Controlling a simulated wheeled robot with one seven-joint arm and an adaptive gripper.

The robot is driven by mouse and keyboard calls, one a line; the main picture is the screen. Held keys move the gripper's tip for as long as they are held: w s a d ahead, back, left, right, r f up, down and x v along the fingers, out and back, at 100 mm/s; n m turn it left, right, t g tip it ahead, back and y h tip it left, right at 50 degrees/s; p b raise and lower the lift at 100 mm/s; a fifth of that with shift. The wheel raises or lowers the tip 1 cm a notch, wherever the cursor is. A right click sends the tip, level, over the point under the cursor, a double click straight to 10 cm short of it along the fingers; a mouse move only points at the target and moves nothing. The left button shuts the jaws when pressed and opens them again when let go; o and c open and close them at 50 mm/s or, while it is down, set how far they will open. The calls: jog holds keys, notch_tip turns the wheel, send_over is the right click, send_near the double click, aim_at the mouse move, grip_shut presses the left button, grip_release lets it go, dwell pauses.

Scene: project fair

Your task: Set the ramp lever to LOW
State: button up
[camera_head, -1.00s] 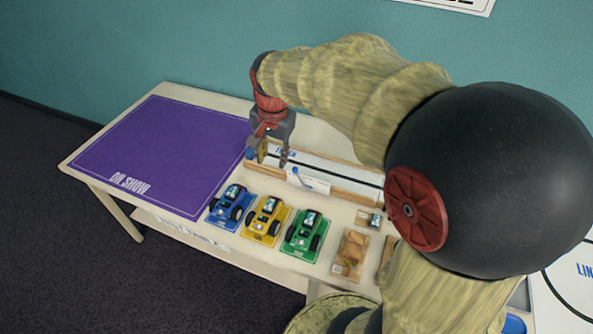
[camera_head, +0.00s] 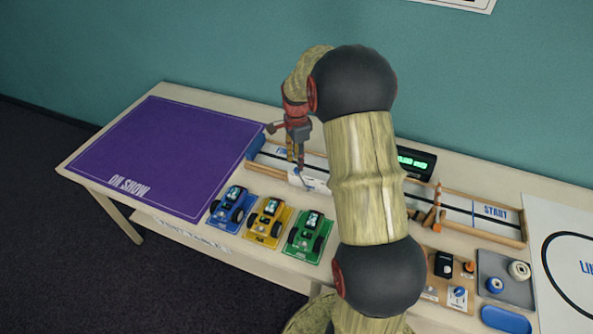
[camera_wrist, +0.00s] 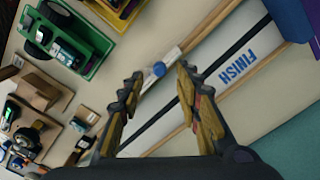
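A small lever with a blue knob (camera_wrist: 159,69) sits at the track's near side rail in the wrist view. In the head view the blue lever (camera_head: 307,181) stands by a white plate (camera_head: 315,179) whose lettering is too small to read. I cannot read the lever's setting. My gripper (camera_head: 295,165) is over the track near its FINISH end, pointing down. In the wrist view its two fingers (camera_wrist: 160,78) are apart with nothing held, and the blue knob shows between and beyond their tips. I cannot tell whether a finger touches the lever.
The long track (camera_head: 470,207) runs right to START, partly behind my arm. A lit timer (camera_head: 415,162) stands behind it. Blue (camera_head: 232,207), yellow (camera_head: 268,220) and green (camera_head: 308,236) cars stand in front. The purple mat (camera_head: 165,155) at left is clear.

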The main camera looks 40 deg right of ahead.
aim_at(302, 180)
notch_tip(302, 180, down, 5)
jog(key=shift+f+b, duration=0.1)
jog(key=shift+b, duration=0.65)
jog(key=shift+c, duration=0.4)
jog(key=c, duration=0.7)
grip_shut()
